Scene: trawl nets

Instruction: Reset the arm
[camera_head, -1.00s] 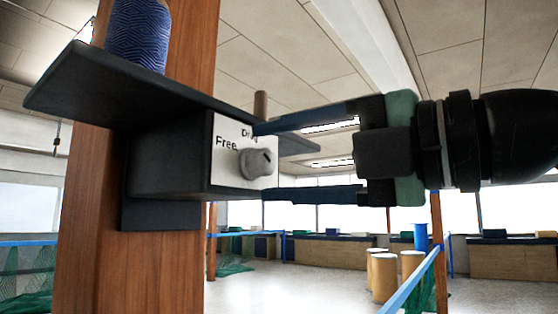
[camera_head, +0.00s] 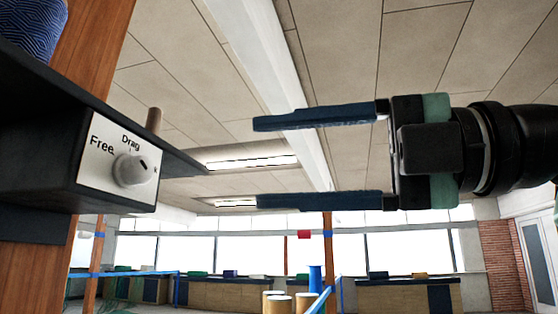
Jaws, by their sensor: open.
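My gripper (camera_head: 258,162) is open and empty, coming in from the right with its two dark fingers pointing left. It is apart from the grey knob (camera_head: 130,170), with a clear gap between the fingertips and the knob. The knob sits on a white plate marked "Free" and "Drag"; a third label is mostly hidden behind the knob. The plate is on the front of a black box (camera_head: 45,165) fixed to a wooden post (camera_head: 88,45).
A black shelf (camera_head: 60,92) juts out above the box, with a spool of blue twine (camera_head: 35,25) on it. A short wooden peg (camera_head: 153,120) stands behind the shelf's edge. Air around my gripper is free.

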